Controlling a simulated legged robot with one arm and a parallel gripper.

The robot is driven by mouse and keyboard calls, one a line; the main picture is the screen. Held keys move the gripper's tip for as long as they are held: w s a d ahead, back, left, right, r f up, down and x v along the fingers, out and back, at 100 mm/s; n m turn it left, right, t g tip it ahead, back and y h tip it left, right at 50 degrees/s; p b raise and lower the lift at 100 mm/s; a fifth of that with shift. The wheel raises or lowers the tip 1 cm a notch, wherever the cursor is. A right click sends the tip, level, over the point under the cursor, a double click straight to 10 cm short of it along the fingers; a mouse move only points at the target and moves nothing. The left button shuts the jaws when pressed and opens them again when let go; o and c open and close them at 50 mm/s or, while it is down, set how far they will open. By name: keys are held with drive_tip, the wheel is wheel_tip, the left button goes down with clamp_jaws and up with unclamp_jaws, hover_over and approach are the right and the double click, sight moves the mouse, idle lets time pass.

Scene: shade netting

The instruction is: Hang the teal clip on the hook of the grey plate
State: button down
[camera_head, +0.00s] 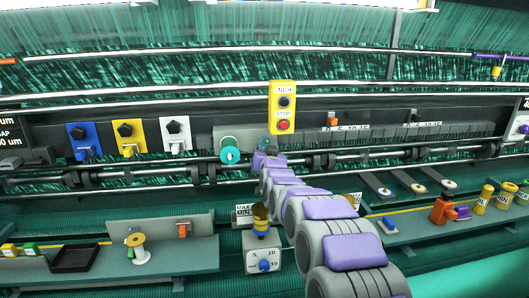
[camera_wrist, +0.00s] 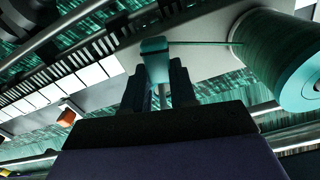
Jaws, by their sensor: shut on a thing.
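My gripper (camera_wrist: 158,80) is shut on the teal clip (camera_wrist: 155,48) in the wrist view. The clip sticks up past the dark fingertips, in front of a light grey plate (camera_wrist: 212,58). A teal line runs right from the clip to a teal spool (camera_wrist: 292,62). I cannot make out the hook or tell whether the clip touches the plate. In the head view my arm reaches to the machine's rail, and my gripper (camera_head: 266,148) is small there, just right of the teal spool (camera_head: 230,150). The clip is too small to tell in that view.
Blue (camera_head: 84,139), yellow (camera_head: 129,136) and white (camera_head: 175,133) plates with black knobs stand to the left. A yellow switch box (camera_head: 283,107) is above my gripper. Rails with dark brackets cross behind. A left shelf (camera_head: 190,255) holds a black tray (camera_head: 74,258) and a spool (camera_head: 137,246).

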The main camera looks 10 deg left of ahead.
drive_tip(key=shift+f, duration=0.1)
drive_tip(key=c, duration=1.4)
unclamp_jaws()
drive_tip(key=o, duration=0.6)
drive_tip(key=shift+a, duration=0.1)
